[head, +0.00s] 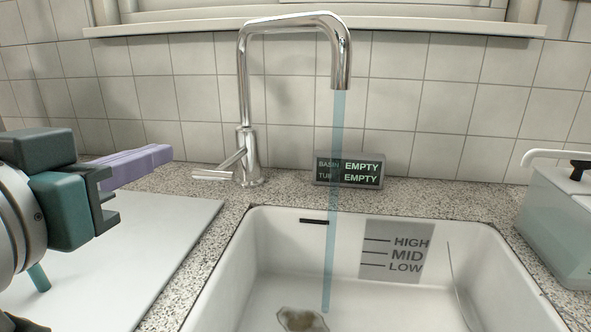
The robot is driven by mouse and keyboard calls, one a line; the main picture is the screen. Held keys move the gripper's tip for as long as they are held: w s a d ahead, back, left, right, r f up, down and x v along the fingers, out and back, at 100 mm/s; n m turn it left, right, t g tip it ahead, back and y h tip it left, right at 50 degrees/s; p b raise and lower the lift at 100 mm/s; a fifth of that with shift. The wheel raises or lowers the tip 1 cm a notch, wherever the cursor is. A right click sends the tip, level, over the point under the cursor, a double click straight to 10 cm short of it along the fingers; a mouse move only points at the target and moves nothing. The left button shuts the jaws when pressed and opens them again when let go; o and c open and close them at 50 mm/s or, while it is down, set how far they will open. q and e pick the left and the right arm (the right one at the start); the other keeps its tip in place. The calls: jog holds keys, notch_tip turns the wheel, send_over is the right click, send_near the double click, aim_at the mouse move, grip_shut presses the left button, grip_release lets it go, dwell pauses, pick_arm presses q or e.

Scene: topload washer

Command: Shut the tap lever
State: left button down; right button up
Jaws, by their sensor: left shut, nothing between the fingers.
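The chrome tap (243,90) stands upright behind the sink, its spout bent over to the right. Its lever (218,173) sticks out to the left from the base of the tap, low over the counter. A blue stream of water (332,200) runs from the spout down into the basin. My left gripper (106,201) is at the left edge, above the white board. It is shut and empty, to the left of the lever and clear of it. My right gripper is not in view.
The white sink (213,270) has a LOW, MID, HIGH plate (395,250) and a brownish patch (302,320) at its bottom. A display (349,170) reads EMPTY twice. A purple object (135,166) lies behind my gripper; a lidded container (560,225) stands right.

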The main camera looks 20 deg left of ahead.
pick_arm(q)
send_over(211, 178)
jog(key=s, duration=0.3)
jog(key=f, duration=0.2)
jog(key=f+b, duration=0.1)
jog(key=f, duration=0.1)
jog(key=w+f, duration=0.1)
jog(key=shift+d+f, duration=0.2)
jog(key=shift+d, duration=0.05)
notch_tip(211, 178, down, 2)
jog(key=shift+s+f+b, duration=0.15)
jog(key=shift+b, duration=0.5)
